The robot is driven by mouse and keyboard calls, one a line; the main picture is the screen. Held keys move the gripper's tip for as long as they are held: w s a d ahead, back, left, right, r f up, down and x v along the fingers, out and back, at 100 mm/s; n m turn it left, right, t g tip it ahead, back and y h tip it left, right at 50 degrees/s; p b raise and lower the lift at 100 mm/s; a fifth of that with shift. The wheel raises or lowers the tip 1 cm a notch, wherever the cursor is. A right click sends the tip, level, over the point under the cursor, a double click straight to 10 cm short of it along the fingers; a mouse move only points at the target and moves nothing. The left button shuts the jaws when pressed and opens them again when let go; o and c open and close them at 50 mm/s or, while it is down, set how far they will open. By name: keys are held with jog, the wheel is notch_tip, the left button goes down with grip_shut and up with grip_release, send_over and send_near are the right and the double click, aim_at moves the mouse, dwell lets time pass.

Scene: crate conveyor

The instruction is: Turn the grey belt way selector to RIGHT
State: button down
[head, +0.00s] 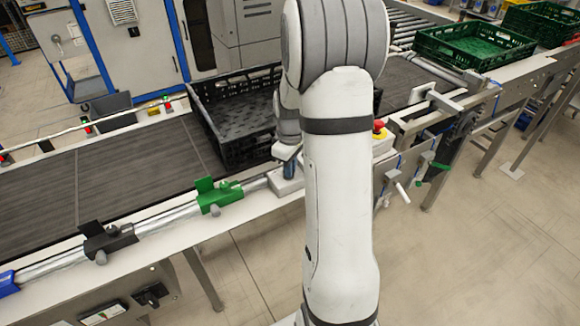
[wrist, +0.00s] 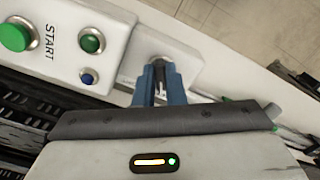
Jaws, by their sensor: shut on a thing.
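The grey belt way selector (wrist: 158,64) sits on a small white box beside the button panel in the wrist view. Only a little of it shows between my fingers, and I cannot tell which way it points. My gripper (wrist: 160,82) has two blue fingers, shut on the selector from either side. In the head view my gripper (head: 291,170) is low over the white box (head: 286,185) at the belt's front edge, partly hidden by my arm. No LEFT or RIGHT marking is readable.
A white panel (wrist: 62,60) with a green START button (wrist: 14,37) is close to my gripper. A black crate (head: 215,125) stands on the belt (head: 130,165). A red emergency button (head: 379,126) is right of my arm. A green crate (head: 470,45) is at the far right.

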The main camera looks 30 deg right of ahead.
jog(key=m+b, duration=0.2)
jog(key=m, duration=0.3)
jog(key=shift+a+f+m, duration=0.1)
jog(key=shift+a+m, duration=0.05)
jog(key=shift+m, duration=0.15)
jog(key=m+b, duration=0.1)
jog(key=m, duration=0.5)
jog(key=shift+a, duration=0.1)
dwell(0.5)
jog(key=c, duration=1.5)
grip_release()
notch_tip(320, 180, up, 8)
jog(key=shift+b, duration=0.3)
